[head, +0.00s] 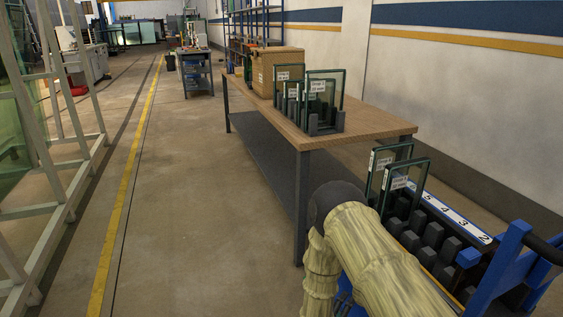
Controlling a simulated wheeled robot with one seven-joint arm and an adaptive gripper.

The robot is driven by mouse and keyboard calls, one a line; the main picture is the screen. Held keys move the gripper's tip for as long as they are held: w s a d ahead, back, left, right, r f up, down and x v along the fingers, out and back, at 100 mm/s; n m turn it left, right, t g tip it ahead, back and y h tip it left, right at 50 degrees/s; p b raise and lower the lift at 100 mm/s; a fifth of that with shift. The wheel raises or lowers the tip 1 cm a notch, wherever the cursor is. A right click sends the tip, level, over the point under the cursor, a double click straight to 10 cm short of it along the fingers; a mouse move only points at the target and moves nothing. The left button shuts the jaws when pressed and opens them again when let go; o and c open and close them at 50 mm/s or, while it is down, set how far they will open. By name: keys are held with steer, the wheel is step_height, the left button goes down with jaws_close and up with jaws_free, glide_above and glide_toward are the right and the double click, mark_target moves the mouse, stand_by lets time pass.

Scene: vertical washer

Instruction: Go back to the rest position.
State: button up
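My arm, in a pale yellow cover with a dark grey joint, shows at the lower right of the head view. It is folded, with one part running down to the bottom edge. My gripper is not in view, so I cannot see whether it holds anything. Two labelled glass panes (408,187) stand upright in the slots of a dark rack (433,235) on a blue cart (510,262), just behind and right of my arm. The cart carries a white strip (456,215) with numbers.
A wooden-topped table (372,128) stands ahead, with a rack of labelled glass panes (325,95) and a cardboard box (277,70). Pale metal frames (62,178) line the left. The floor (205,200) between the yellow line (123,190) and the table is clear.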

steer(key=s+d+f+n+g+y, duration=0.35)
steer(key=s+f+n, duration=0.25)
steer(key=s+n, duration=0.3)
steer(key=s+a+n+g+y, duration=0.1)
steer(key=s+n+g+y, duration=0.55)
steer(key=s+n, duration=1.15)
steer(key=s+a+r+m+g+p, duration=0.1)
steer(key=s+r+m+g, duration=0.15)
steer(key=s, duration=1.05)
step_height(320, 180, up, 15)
steer(key=p, duration=1.4)
steer(key=shift+p, duration=0.4)
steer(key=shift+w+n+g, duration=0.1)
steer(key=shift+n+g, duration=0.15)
